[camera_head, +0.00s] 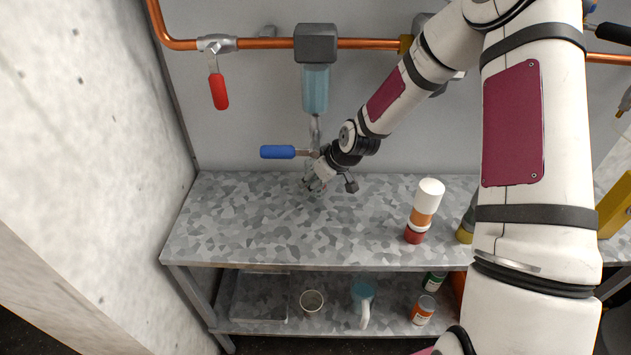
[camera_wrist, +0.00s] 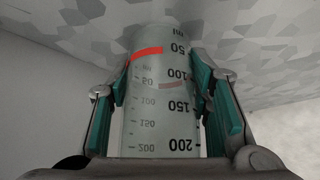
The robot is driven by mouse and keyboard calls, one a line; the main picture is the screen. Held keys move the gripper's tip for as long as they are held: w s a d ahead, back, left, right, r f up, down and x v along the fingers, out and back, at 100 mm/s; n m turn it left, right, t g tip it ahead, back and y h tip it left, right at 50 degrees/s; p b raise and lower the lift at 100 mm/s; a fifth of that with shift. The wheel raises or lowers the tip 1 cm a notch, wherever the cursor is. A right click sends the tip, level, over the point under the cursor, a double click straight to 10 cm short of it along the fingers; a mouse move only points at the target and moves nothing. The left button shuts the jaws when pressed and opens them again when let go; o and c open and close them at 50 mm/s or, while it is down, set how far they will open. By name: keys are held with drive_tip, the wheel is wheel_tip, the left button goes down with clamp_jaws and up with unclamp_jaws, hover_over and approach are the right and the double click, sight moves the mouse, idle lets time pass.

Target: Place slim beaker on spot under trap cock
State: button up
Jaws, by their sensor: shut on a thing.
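The slim beaker (camera_wrist: 158,100) is a clear, graduated glass with a red band, seen close up between the jaws in the wrist view. My gripper (camera_wrist: 160,105) is shut on it, with a green pad on each side. In the head view my gripper (camera_head: 313,184) is low over the back of the bench, just below the trap cock (camera_head: 315,130), which has a blue lever (camera_head: 278,152). The beaker is barely visible there, and I cannot tell if its base touches the bench. The spot itself is not discernible.
The metal bench top (camera_head: 240,215) is clear at left and front. A white-capped orange bottle (camera_head: 426,205) stands at right. A copper pipe (camera_head: 265,43) with a red-handled valve (camera_head: 218,90) runs along the wall. The lower shelf holds a cup (camera_head: 312,300) and a blue-topped jug (camera_head: 362,292).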

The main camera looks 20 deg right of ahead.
drive_tip(key=shift+f, duration=0.15)
drive_tip(key=o, duration=1)
drive_tip(key=shift+o, duration=0.2)
drive_tip(key=shift+s+r, duration=0.1)
drive_tip(key=shift+r, duration=0.2)
drive_tip(key=s+d+r+m+g+h+p, duration=0.3)
drive_tip(key=s+r+h, duration=0.1)
drive_tip(key=s+r, duration=2.1)
drive_tip(key=s+a+r+m, duration=0.1)
drive_tip(key=s+r, duration=0.1)
drive_tip(key=s, duration=0.6)
drive_tip(key=s+a+r+m+y, duration=0.1)
drive_tip(key=s+r, duration=0.1)
drive_tip(key=s, duration=0.6)
drive_tip(key=shift+s+a, duration=0.15)
drive_tip(key=shift+a, duration=0.25)
